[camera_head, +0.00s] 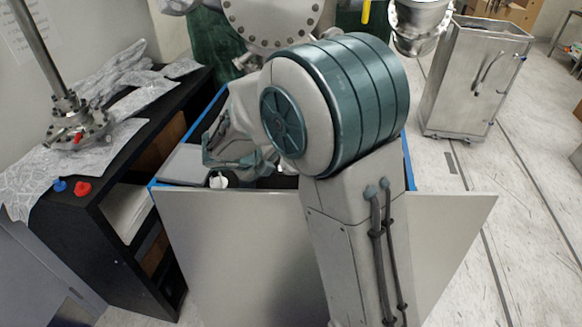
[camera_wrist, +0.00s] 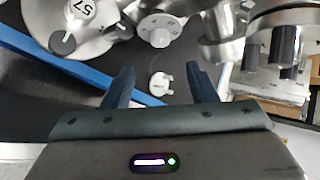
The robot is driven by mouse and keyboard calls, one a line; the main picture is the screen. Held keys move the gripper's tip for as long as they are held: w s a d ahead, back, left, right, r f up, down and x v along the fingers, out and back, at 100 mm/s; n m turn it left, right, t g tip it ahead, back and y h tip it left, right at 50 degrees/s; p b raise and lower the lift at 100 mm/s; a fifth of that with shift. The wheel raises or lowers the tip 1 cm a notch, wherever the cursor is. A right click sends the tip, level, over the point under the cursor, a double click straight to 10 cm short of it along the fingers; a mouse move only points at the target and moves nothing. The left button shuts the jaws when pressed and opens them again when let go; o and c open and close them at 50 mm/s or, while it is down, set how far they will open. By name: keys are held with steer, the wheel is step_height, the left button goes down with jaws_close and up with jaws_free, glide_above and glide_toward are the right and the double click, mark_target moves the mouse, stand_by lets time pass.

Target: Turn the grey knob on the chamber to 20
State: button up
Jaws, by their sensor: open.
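In the wrist view my gripper (camera_wrist: 160,72) is open, with its two dark fingers spread apart and nothing held. A pale grey knob with a marked round dial (camera_wrist: 158,30) lies beyond the fingertips, near the top middle. A darker grey knob (camera_wrist: 62,43) sits at upper left beside a white disc reading "57"; I cannot tell which knob is the task's. The dial setting is too small to read. In the head view the steel chamber (camera_head: 270,18) is at the top, and my arm hides most of the area around my gripper.
A small white part (camera_wrist: 161,84) lies between the fingers on the dark surface, apart from them; a white piece also shows in the head view (camera_head: 218,181). Steel fittings (camera_wrist: 285,45) crowd the right. A black shelf (camera_head: 125,215) stands left, a steel cabinet (camera_head: 470,85) right.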

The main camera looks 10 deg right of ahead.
steer(key=b+x, duration=0.1)
steer(key=x, duration=1)
steer(key=shift+d+f, duration=0.1)
steer(key=shift+f, duration=0.05)
steer(key=c, duration=1)
